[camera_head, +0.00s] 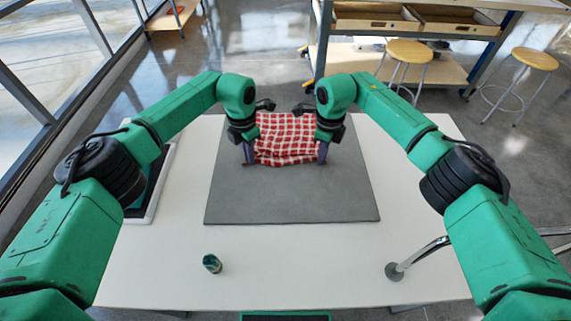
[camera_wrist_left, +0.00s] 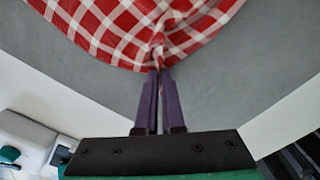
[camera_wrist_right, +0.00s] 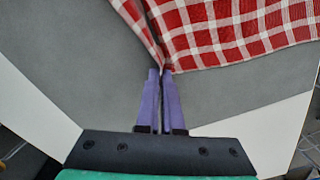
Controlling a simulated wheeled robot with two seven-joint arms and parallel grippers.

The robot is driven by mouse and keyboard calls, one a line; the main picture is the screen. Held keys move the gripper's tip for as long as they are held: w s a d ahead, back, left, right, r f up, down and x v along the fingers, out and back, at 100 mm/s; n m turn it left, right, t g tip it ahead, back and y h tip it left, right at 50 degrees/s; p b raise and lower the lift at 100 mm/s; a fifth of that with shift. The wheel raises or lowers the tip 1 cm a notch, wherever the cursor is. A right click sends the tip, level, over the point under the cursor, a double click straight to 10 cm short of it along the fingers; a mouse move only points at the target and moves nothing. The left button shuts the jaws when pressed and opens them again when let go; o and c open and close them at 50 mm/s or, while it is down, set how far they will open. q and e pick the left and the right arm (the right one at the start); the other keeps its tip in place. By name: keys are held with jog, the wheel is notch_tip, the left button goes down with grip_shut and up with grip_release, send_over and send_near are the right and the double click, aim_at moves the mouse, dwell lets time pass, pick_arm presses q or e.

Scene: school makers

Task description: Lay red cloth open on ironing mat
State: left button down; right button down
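The red-and-white checked cloth (camera_head: 286,138) is spread over the far middle part of the grey ironing mat (camera_head: 290,200), with some folds along its near edge. My left gripper (camera_head: 249,160) is at the cloth's near left corner. In the left wrist view its purple fingers (camera_wrist_left: 158,75) are closed on a gathered bit of the cloth (camera_wrist_left: 130,25). My right gripper (camera_head: 322,160) is at the near right corner. In the right wrist view its fingers (camera_wrist_right: 160,72) are closed on the cloth's (camera_wrist_right: 225,30) corner. My grippers and wrists hide the cloth's side edges in the head view.
The white table (camera_head: 290,265) is mostly clear in front of the mat. A small dark green cylinder (camera_head: 212,263) stands near left. A round metal base with a rod (camera_head: 394,271) is near right. A white-framed tray (camera_head: 153,207) lies at the left edge.

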dwell(0.3)
